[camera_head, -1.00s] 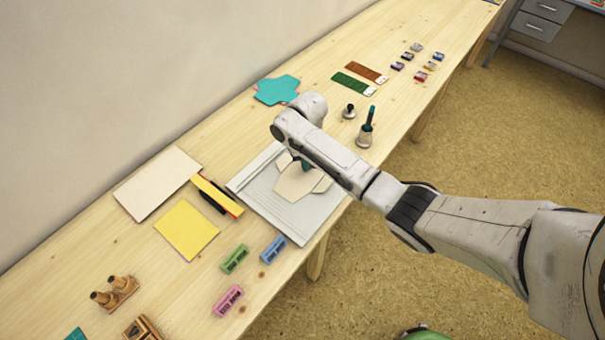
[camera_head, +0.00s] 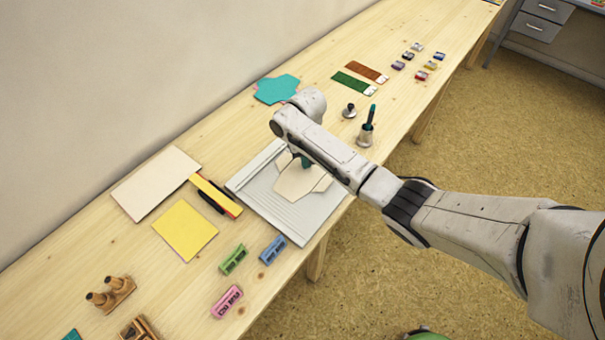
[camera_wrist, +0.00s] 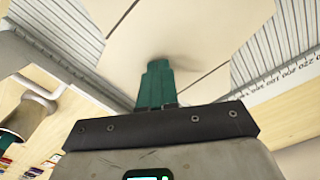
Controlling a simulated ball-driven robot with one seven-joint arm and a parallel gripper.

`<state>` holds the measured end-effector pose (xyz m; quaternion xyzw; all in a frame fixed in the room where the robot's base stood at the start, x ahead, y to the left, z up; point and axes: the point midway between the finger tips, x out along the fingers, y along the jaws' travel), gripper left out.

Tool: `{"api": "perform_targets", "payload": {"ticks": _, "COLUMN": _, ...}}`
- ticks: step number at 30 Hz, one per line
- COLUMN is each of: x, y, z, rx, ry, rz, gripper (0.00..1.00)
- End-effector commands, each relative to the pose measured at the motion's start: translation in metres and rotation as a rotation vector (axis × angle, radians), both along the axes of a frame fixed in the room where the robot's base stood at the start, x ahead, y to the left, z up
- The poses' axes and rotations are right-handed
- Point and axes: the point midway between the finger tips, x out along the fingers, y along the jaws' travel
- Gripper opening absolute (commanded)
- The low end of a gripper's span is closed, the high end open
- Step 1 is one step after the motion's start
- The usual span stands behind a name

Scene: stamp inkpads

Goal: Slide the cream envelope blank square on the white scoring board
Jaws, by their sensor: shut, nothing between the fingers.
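The cream envelope blank (camera_head: 295,183) lies on the white scoring board (camera_head: 300,228), skewed to the board's grooves in the head view. In the wrist view the blank (camera_wrist: 200,30) fills the top middle, with scored fold lines across it. Grooves and a ruler edge of the board (camera_wrist: 285,50) show at the right. My gripper (camera_wrist: 158,68) is shut, its green fingertips together at the blank's surface. I cannot tell how firmly they touch it. In the head view my arm hides part of the blank and most of the gripper (camera_head: 305,163).
A yellow card (camera_head: 186,229), a cream sheet (camera_head: 155,182) and a yellow-and-black tool (camera_head: 215,195) lie left of the board. Green (camera_head: 233,259) and blue (camera_head: 272,249) blocks sit near its front.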

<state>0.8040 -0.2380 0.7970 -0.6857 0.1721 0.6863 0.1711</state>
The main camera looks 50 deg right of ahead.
Motion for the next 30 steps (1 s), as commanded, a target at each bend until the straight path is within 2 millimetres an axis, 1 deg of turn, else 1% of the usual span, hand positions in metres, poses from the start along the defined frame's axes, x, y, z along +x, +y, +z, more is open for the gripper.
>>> {"api": "perform_targets", "payload": {"ticks": 5, "x": 0.005, "y": -0.004, "z": 0.000, "rx": 0.000, "ry": -0.001, "rz": 0.001, "gripper": 0.00}}
{"api": "perform_targets", "payload": {"ticks": 17, "x": 0.006, "y": -0.004, "z": 0.000, "rx": 0.000, "ry": -0.001, "rz": 0.001, "gripper": 0.00}}
{"api": "perform_targets", "payload": {"ticks": 30, "x": 0.016, "y": -0.014, "z": -0.003, "rx": 0.000, "ry": 0.000, "rz": 0.001, "gripper": 0.00}}
